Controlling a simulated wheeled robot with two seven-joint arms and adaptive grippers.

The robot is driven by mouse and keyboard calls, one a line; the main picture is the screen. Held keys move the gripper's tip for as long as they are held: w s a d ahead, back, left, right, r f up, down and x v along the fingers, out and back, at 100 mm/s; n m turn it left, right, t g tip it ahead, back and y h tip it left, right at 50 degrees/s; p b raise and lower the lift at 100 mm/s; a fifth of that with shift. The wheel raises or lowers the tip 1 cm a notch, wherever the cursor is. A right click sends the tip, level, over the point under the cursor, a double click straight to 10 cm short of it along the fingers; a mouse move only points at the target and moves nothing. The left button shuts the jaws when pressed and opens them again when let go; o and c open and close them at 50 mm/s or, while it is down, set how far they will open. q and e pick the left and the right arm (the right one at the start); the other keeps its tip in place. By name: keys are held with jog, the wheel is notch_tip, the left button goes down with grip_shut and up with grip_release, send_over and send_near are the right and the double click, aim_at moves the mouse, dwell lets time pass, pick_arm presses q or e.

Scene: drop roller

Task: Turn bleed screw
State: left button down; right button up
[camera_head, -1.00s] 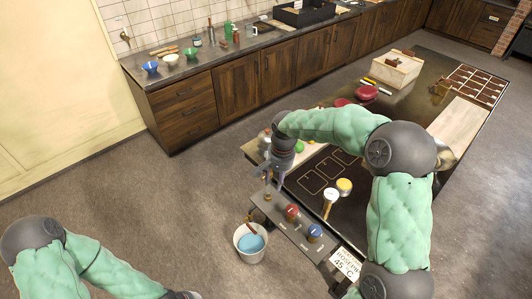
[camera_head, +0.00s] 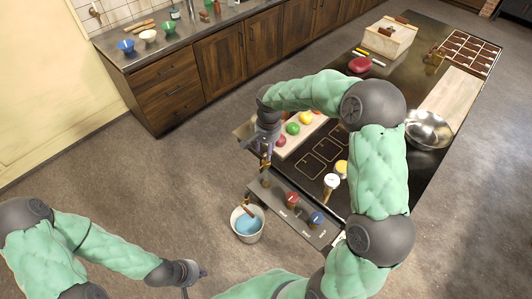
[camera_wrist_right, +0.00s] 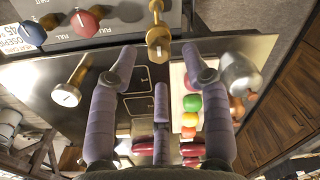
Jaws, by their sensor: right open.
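A brass fitting with a round end (camera_wrist_right: 158,36), which looks like the bleed screw, stands at the panel's edge in the right wrist view. My right gripper (camera_wrist_right: 160,75) is open, its purple fingers spread and pointing toward the fitting, with nothing between them. In the head view my right gripper (camera_head: 266,160) hangs over the left end of the grey control panel (camera_head: 277,208), hiding part of the brass piece there. I cannot tell whether it touches. My left gripper (camera_head: 190,275) is at the lower left, away from the panel; its jaws are unclear.
The panel bears a red knob (camera_head: 292,198) and a blue knob (camera_head: 316,218). A white-topped brass handle (camera_head: 331,182) stands beside them. A white bucket with blue contents (camera_head: 248,226) is below the panel. Coloured balls lie on a board (camera_head: 283,153) behind my right gripper.

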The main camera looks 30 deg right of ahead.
jog(key=shift+f, duration=1.7)
grip_shut()
